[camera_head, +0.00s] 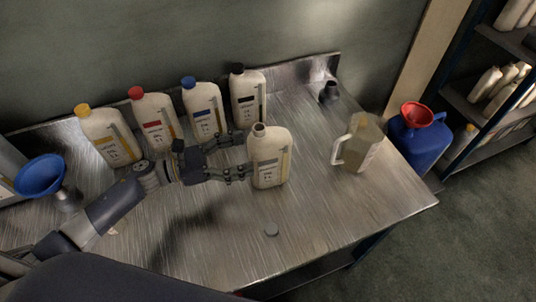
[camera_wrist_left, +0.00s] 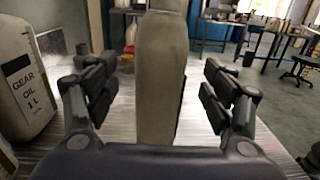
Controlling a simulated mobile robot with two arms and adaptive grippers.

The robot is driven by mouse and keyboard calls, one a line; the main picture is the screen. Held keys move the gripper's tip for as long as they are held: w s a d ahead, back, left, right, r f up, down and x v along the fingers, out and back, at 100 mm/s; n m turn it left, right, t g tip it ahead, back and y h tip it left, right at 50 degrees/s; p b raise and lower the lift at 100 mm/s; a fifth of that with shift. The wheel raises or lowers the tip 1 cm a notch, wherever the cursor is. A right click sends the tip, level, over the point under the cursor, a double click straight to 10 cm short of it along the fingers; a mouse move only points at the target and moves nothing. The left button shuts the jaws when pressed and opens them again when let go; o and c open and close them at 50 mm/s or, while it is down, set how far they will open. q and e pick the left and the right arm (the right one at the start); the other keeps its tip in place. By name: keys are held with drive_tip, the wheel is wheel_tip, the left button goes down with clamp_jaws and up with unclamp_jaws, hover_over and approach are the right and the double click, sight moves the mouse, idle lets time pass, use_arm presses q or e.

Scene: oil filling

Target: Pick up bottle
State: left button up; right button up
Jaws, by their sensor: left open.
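An uncapped cream bottle (camera_head: 269,160) stands upright near the middle of the metal table. It also shows in the left wrist view (camera_wrist_left: 161,75), between the two fingers and side-on. My left gripper (camera_head: 243,156) comes from the left, with its open fingers at the bottle's left side. In the left wrist view my left gripper (camera_wrist_left: 160,98) has a gap between each finger and the bottle. Along the back stand bottles with a yellow cap (camera_head: 108,136), a red cap (camera_head: 155,119), a blue cap (camera_head: 204,110) and a black cap (camera_head: 248,96). My right gripper is not in view.
A clear jug (camera_head: 364,143) with a handle stands right of the bottle. A blue funnel (camera_head: 40,176) is at the left; a blue can (camera_head: 420,142) with a red funnel (camera_head: 416,114) stands beyond the table's right edge.

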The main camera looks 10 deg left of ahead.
sight(270, 147)
use_arm(q)
drive_tip(key=shift+w+d+r, duration=0.2)
drive_tip(key=shift+w+d, duration=0.15)
drive_tip(key=shift+d, duration=0.4)
drive_tip(key=shift+w+d, duration=0.15)
drive_tip(key=shift+d, duration=0.2)
drive_tip(key=shift+w+d+f+p, duration=0.1)
drive_tip(key=shift+w+d+p, duration=0.1)
drive_tip(key=shift+p, duration=0.15)
drive_tip(key=p+x, duration=0.2)
drive_tip(key=x, duration=0.2)
drive_tip(key=shift+a+p, duration=0.1)
drive_tip(key=shift+p, duration=0.2)
drive_tip(key=shift+w+d+f, duration=0.15)
drive_tip(key=shift+w+d, duration=0.05)
drive_tip(key=shift+d, duration=0.15)
drive_tip(key=shift+w+d+f, duration=0.1)
drive_tip(key=shift+d, duration=0.05)
drive_tip(key=c, duration=1.7)
clamp_jaws()
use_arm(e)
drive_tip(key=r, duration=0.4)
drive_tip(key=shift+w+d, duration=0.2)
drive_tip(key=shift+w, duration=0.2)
